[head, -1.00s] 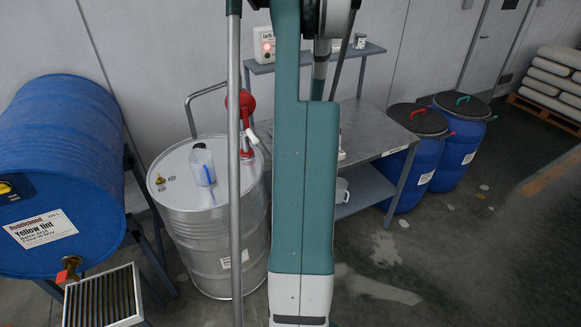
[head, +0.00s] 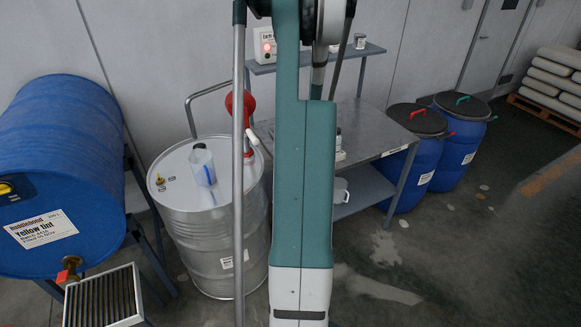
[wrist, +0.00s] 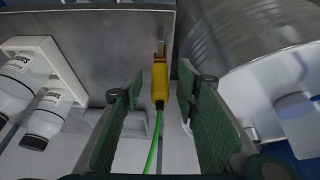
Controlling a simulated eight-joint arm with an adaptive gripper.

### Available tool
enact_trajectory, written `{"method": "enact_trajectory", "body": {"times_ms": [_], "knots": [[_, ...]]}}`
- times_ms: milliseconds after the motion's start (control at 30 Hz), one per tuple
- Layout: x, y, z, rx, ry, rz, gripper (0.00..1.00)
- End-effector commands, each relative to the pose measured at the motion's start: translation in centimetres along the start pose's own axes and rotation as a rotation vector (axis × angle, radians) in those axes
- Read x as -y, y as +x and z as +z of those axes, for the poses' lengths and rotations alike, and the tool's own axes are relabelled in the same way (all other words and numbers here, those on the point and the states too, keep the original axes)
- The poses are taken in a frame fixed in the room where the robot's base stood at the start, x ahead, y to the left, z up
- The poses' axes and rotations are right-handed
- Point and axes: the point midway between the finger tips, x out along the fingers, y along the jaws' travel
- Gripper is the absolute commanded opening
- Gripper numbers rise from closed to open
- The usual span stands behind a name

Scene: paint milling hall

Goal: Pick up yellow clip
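The yellow clip (wrist: 160,82) is in the upper middle of the wrist view, with its metal end pointing away and a green cable running back from it between my fingers. It is by the right edge of a grey metal bench surface (wrist: 95,35); I cannot tell what it grips, if anything. My gripper (wrist: 158,94) is open, with one green-padded finger on each side of the clip's line and gaps on both sides. In the head view the clip cannot be made out, and my arm hides the gripper.
A steel drum (head: 218,240) with a translucent container (head: 203,167) on top stands left of the metal bench (head: 375,130). In the wrist view the drum (wrist: 245,35) is close on the right, and white bottles (wrist: 45,118) in a white holder are on the left.

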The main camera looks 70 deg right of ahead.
Motion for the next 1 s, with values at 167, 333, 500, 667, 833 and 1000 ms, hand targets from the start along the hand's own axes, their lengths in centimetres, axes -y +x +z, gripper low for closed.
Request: {"method": "enact_trajectory", "body": {"times_ms": [167,333,500,667,833,1000], "knots": [[0.0,1.6,0.0,0.0,0.0,0.0,0.32],[0.0,2.5,0.1,0.0,0.0,0.0,0.32],[0.0,2.8,0.1,0.0,0.0,0.0,0.32],[0.0,2.8,0.1,0.0,0.0,0.0,0.32],[0.0,2.8,0.1,0.0,0.0,0.0,0.32],[0.0,2.8,0.1,0.0,0.0,0.0,0.32]]}}
